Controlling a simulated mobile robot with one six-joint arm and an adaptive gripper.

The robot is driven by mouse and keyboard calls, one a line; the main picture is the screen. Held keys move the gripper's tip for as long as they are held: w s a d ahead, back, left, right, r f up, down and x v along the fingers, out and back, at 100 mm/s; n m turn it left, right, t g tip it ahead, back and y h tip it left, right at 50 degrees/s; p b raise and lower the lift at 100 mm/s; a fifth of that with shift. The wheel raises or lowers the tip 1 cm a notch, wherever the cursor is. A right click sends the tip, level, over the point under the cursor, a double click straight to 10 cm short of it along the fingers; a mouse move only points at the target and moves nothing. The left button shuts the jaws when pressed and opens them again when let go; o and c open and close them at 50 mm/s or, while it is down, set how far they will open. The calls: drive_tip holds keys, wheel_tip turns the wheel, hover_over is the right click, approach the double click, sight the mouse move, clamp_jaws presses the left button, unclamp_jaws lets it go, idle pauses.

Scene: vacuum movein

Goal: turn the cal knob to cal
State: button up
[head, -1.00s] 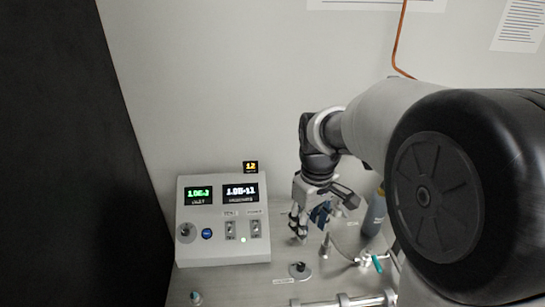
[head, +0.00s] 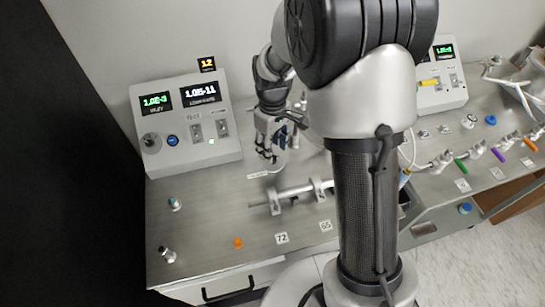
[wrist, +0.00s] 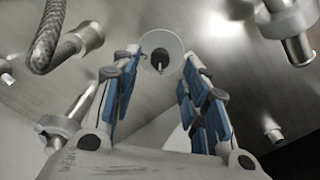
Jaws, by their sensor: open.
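A small dark knob with a pale pointer line (wrist: 160,58) sits on a round light disc (wrist: 147,44) on the metal bench. In the wrist view it lies between and just beyond the fingertips of my gripper (wrist: 159,66). The blue-padded fingers are spread, with nothing between the pads. In the head view my gripper (head: 271,152) hangs low over the bench and hides the knob. A small white label (head: 258,175) lies beside that spot, its text too small to read. I cannot tell whether a fingertip touches the disc.
A grey control box (head: 190,158) with lit displays, switches and its own dark knob (head: 151,139) stands left of my gripper. A metal rail with clamps (head: 300,190) lies in front. A metal hose (wrist: 50,35) is near the left finger.

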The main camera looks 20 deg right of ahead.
wheel_tip(320, 180, down, 4)
drive_tip(key=shift+f+b, duration=0.1)
drive_tip(key=shift+b, duration=0.4)
drive_tip(key=shift+c, duration=0.2)
clamp_jaws()
